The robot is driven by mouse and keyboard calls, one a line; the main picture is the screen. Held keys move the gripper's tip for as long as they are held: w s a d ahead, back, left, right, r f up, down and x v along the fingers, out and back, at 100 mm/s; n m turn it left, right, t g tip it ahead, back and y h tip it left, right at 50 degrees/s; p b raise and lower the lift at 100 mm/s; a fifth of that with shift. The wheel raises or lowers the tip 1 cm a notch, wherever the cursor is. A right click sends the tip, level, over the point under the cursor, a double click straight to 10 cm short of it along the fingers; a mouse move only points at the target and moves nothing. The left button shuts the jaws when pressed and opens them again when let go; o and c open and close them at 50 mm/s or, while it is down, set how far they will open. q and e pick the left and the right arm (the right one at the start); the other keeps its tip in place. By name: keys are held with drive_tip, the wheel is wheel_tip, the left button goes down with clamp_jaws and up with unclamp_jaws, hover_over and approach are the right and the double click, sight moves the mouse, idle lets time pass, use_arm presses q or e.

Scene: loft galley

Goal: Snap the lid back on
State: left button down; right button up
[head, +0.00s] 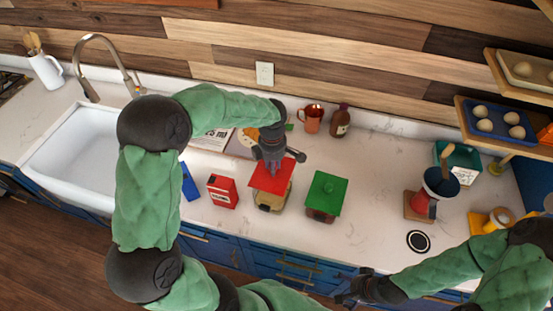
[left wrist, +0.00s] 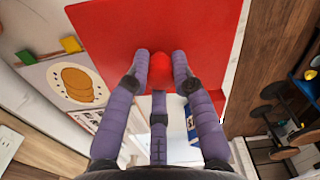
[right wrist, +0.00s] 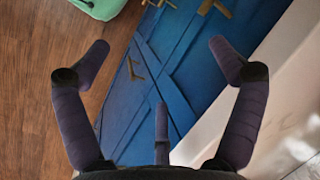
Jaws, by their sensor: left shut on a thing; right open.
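A flat red lid (head: 272,177) with a red knob (left wrist: 158,68) is over a tan box-shaped canister (head: 268,202) near the counter's front edge. My left gripper (head: 271,158) comes down from above and is shut on the knob; the lid fills much of the left wrist view (left wrist: 205,25). I cannot tell whether the lid touches the canister's rim. A similar canister with a green lid (head: 327,191) stands to the right. My right gripper (head: 352,288) is open and empty, low in front of the blue cabinets; its spread fingers show in the right wrist view (right wrist: 160,60).
A red box (head: 222,191) and a blue item (head: 189,182) stand left of the canister. A copper mug (head: 312,118) and a brown jar (head: 340,121) are behind it. The sink (head: 75,150) is far left. The counter right of the green lid is clear up to a red-and-blue grinder (head: 432,192).

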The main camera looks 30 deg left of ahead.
use_arm(q)
drive_tip(key=shift+f+b, duration=0.85)
drive_tip(key=shift+f, duration=1.15)
drive_tip(key=shift+w+f+b, duration=0.1)
drive_tip(key=shift+f+b, duration=0.95)
drive_tip(key=shift+f, duration=0.1)
drive_tip(key=shift+b, duration=0.4)
drive_tip(key=shift+f+b, duration=0.15)
drive_tip(key=shift+b, duration=0.4)
idle(0.3)
drive_tip(key=c, duration=0.5)
unclamp_jaws()
drive_tip(key=shift+r, duration=0.2)
